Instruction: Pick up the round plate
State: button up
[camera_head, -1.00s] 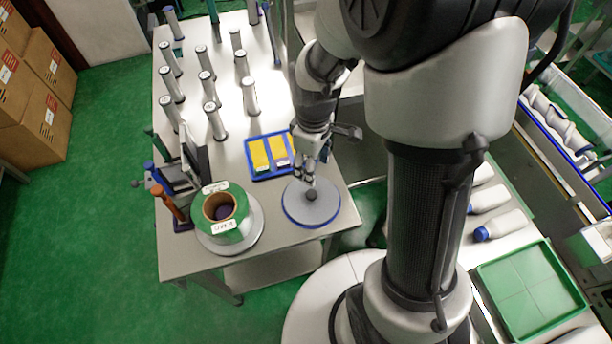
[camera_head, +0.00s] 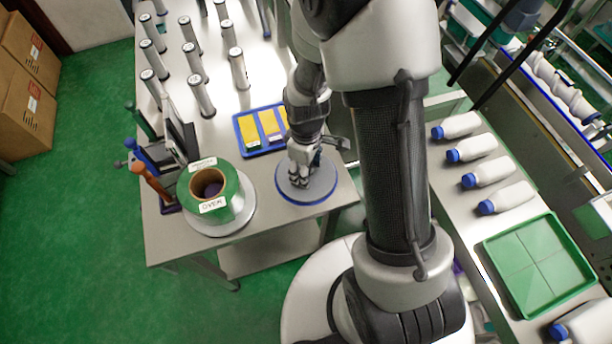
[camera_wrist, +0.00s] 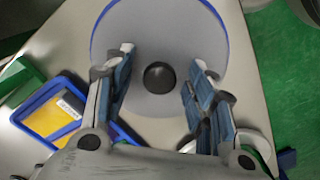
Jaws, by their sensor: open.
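The round plate (camera_head: 314,187) is a grey disc with a blue rim. It lies flat near the front right corner of the table. It also shows in the wrist view (camera_wrist: 190,45), with a dark round knob (camera_wrist: 160,76) at its middle. My gripper (camera_wrist: 158,75) is open over the plate, with one finger on each side of the knob. In the wrist view both fingers look apart from the knob. In the head view my gripper (camera_head: 300,180) hides the knob.
A green roll (camera_head: 222,200) on a round base stands left of the plate. A blue tray (camera_head: 240,140) with yellow items lies behind the plate. Several grey cylinders (camera_head: 200,95) stand further back on the table. Blue and orange handled tools stand at the left edge.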

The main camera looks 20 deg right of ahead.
jog(key=shift+f, duration=0.15)
grip_shut()
dwell(0.6)
